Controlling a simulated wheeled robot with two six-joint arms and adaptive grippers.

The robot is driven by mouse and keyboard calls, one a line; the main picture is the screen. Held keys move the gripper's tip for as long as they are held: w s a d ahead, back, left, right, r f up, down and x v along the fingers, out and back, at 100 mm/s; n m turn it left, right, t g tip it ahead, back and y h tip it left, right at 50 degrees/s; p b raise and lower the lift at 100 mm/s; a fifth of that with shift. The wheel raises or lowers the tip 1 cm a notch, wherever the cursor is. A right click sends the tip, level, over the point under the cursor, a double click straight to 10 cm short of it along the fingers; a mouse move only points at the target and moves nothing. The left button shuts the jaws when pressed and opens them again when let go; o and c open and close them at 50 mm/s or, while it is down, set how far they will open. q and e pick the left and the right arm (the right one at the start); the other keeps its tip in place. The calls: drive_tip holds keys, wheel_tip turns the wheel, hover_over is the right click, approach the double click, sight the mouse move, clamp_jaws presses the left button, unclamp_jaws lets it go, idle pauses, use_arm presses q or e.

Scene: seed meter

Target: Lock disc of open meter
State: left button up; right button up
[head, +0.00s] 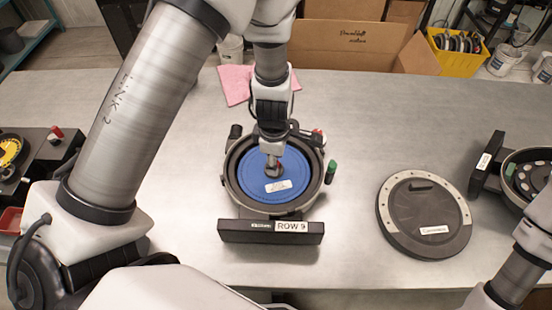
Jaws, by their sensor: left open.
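The open meter (234,195) stands mid-table, with a front block labelled "ROW 9". A blue disc (296,180) with a white label lies inside its round housing. My left gripper (272,172) reaches down over the disc's middle, with its fingertips at the hub. The fingers are small here and hide the hub, so I cannot tell whether they touch it. A green-handled part (331,168) sticks out at the housing's right side, and a red part shows at its upper right. My right gripper is out of view; only part of that arm shows at lower right.
A dark round cover (424,215) lies flat right of the meter. Another meter (488,165) stands at the right edge. A pink cloth (236,84) lies behind the meter. A black unit with a yellow disc (10,150) is at far left. Bare table separates meter and cover.

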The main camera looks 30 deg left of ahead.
use_arm(q)
drive_tip(key=shift+w+f, duration=0.55)
drive_tip(key=shift+f, duration=0.15)
drive_tip(key=shift+s+r, duration=0.2)
drive_tip(key=shift+s, duration=0.1)
drive_tip(key=shift+c, duration=1)
drive_tip(key=shift+s+r, duration=0.1)
drive_tip(key=shift+s, duration=0.05)
drive_tip(key=c, duration=0.5)
clamp_jaws()
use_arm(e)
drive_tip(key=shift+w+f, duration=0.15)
